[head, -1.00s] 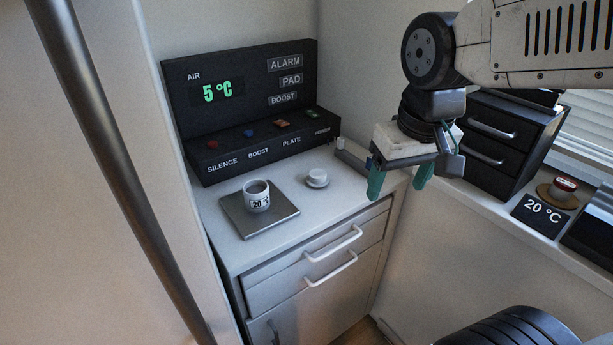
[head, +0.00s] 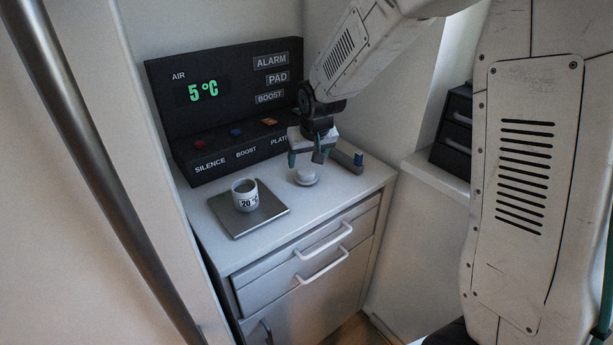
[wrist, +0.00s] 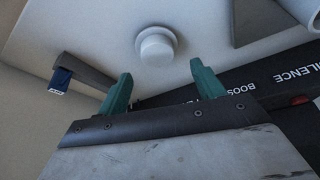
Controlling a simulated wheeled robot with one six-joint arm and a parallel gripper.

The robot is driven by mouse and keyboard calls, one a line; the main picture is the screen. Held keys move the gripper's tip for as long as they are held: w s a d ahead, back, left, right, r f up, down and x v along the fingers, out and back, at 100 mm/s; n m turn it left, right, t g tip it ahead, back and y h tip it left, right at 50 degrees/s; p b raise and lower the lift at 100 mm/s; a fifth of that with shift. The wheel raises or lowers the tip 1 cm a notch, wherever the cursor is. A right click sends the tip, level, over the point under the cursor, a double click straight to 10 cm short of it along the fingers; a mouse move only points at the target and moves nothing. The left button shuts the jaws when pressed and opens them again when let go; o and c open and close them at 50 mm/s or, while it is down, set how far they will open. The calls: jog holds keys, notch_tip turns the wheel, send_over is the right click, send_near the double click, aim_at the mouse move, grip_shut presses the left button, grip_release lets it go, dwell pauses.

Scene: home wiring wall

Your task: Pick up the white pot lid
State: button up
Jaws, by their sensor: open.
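The white pot lid (head: 306,177) is a small round disc with a thick raised knob. It lies on the white cabinet top, right of the pot. In the wrist view the lid (wrist: 156,46) shows whole, beyond the fingertips and roughly between their lines. My gripper (head: 306,158) is just above the lid in the head view, pointing down, with green fingers. In the wrist view my gripper (wrist: 161,78) is open with nothing between its fingers, apart from the lid. The small white pot (head: 245,194) marked 20 °C stands upright on a grey square plate (head: 271,214).
A black control panel (head: 229,110) reading 5 °C stands behind the lid. A grey bar with a blue end (head: 358,159) lies right of my gripper. The cabinet's front edge is clear. A dark drawer unit (head: 454,130) stands on the sill at right.

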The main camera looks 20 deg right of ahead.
aim_at(306, 171)
jog(key=x, duration=0.5)
jog(key=shift+s+d, duration=0.15)
jog(key=shift+s, duration=0.1)
jog(key=c, duration=0.8)
